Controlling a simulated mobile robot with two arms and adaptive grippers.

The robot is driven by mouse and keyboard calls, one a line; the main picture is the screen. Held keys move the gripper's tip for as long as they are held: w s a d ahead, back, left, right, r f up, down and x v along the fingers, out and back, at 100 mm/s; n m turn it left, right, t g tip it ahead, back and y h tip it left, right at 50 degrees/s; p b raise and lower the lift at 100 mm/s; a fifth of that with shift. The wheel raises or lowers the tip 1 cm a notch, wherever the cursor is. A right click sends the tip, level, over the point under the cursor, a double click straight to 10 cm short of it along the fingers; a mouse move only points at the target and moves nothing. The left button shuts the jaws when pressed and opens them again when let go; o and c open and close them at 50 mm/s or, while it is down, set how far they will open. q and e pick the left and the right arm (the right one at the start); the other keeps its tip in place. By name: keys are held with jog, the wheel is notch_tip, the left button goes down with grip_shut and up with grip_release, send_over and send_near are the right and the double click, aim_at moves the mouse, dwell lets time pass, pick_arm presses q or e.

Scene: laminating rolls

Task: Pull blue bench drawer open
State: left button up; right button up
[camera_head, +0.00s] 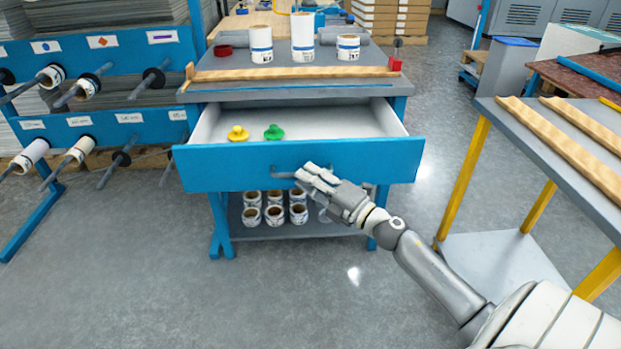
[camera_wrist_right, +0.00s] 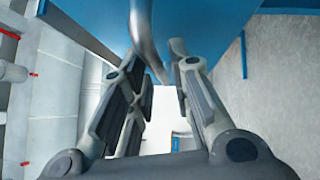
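The blue bench drawer (camera_head: 235,165) stands pulled out from the workbench, and its white inside shows. A yellow knob-like piece (camera_head: 238,133) and a green one (camera_head: 274,132) lie in it. The grey bar handle (camera_head: 284,175) is on its blue front. My right gripper (camera_head: 308,175) is at the handle; its fingers partly cover it. In the right wrist view, the handle (camera_wrist_right: 146,40) runs between the fingers of my right gripper (camera_wrist_right: 158,75), which lean inward around it. Exact finger contact is hard to see. My left gripper is not in view.
The workbench top (camera_head: 300,88) carries a wooden strip and white rolls. Several rolls stand on the shelf below. A blue rack (camera_head: 110,48) with rods is at left. A yellow-legged table (camera_head: 490,115) stands close at right. The floor in front is clear.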

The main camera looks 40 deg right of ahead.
jog(key=shift+o, duration=0.6)
jog(key=shift+s, duration=0.1)
jog(key=v, duration=1.1)
jog(key=shift+s, duration=0.35)
